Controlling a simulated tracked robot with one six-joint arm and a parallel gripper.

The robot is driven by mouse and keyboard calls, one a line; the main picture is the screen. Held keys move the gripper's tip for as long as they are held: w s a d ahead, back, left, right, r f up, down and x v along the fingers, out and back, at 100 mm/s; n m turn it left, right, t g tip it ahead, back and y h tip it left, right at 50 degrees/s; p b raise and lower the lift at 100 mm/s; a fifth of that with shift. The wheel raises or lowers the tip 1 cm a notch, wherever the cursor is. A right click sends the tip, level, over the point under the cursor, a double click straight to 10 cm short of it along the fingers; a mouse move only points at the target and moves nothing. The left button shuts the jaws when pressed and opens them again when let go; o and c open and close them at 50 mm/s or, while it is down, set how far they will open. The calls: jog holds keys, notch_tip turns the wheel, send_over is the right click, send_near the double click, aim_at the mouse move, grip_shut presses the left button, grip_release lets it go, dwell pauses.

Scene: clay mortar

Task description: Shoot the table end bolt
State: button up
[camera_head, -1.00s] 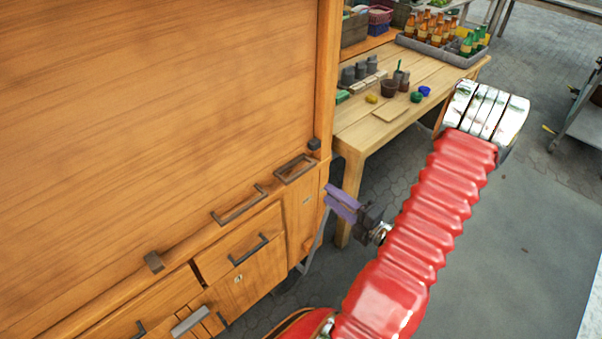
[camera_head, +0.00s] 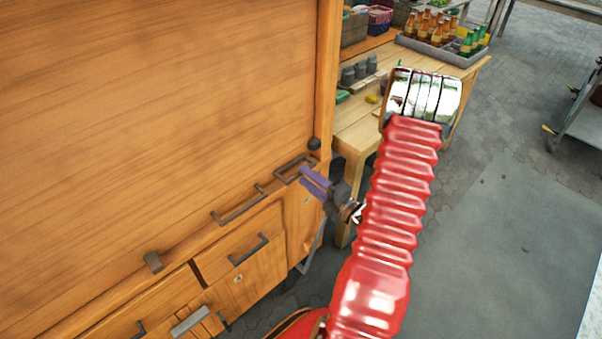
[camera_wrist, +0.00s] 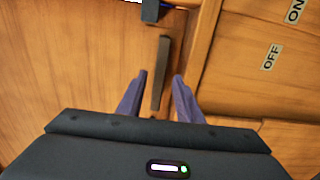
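My gripper (camera_head: 304,174) has purple fingers and is at the right end of the wooden cabinet front, close to a dark rectangular handle (camera_head: 283,174). In the wrist view my gripper (camera_wrist: 159,76) is open, a finger on each side of a dark upright bar (camera_wrist: 164,55). Gaps show between the bar and both fingers; I cannot tell how deep the bar lies between them. A dark block (camera_wrist: 150,11) is above the bar, perhaps the dark knob (camera_head: 314,144) at the cabinet corner. I cannot tell which piece is the table end bolt.
The cabinet front has another handle (camera_head: 240,205), a drawer with a dark pull (camera_head: 249,249) and a small block (camera_head: 153,262). A wooden table (camera_head: 355,128) with bottles in a tray (camera_head: 430,52) stands behind. ON and OFF labels (camera_wrist: 271,57) show at right. Open floor lies right.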

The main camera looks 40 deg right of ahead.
aim_at(301, 175)
jog(key=shift+w, duration=1.65)
grip_shut()
